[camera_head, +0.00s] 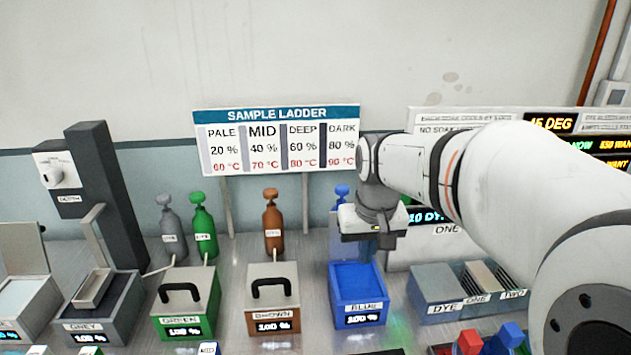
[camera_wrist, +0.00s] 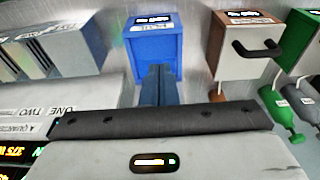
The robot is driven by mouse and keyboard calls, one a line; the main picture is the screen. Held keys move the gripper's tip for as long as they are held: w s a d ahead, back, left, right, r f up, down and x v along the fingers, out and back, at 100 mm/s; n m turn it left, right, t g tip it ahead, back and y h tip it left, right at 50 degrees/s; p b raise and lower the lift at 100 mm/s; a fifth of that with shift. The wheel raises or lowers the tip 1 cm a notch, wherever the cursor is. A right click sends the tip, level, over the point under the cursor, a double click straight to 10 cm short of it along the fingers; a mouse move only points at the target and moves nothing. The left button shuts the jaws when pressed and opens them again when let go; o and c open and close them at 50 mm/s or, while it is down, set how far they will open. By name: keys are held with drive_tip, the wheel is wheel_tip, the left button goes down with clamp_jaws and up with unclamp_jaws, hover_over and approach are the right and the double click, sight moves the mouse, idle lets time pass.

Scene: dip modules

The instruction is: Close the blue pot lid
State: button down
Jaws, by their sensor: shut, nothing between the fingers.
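The blue pot (camera_head: 358,319) stands on the bench in the middle right of the head view, with its BLUE label and a percent display on its front. Its top shows blue and uncovered. A pale upright panel (camera_head: 336,238) behind it, partly hidden by my gripper, looks like its raised lid, but I cannot be sure. The blue pot also shows at the top of the wrist view (camera_wrist: 152,48). My gripper (camera_head: 370,252) is above the pot's rear part, fingers shut and empty, pointing down. The fingers (camera_wrist: 158,85) overlap the pot's back edge in the wrist view; contact cannot be told.
The brown pot (camera_head: 273,318) and green pot (camera_head: 185,320) stand left with lids on. The grey pot (camera_head: 95,325) is further left. A grey two-part box (camera_head: 440,312) is close on the right. Dye bottles (camera_head: 273,225) and a signboard stand behind.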

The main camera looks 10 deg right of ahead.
drive_tip(key=w+r+g+p, duration=0.1)
drive_tip(key=w+r+p, duration=0.15)
drive_tip(key=w, duration=1.05)
drive_tip(key=w+r+p, duration=0.2)
drive_tip(key=w+p, duration=0.1)
drive_tip(key=w, duration=1)
wheel_tip(320, 180, down, 9)
drive_tip(key=s+p, duration=0.2)
drive_tip(key=p, duration=0.1)
drive_tip(key=shift+s, duration=0.2)
drive_tip(key=shift+s+d, duration=0.1)
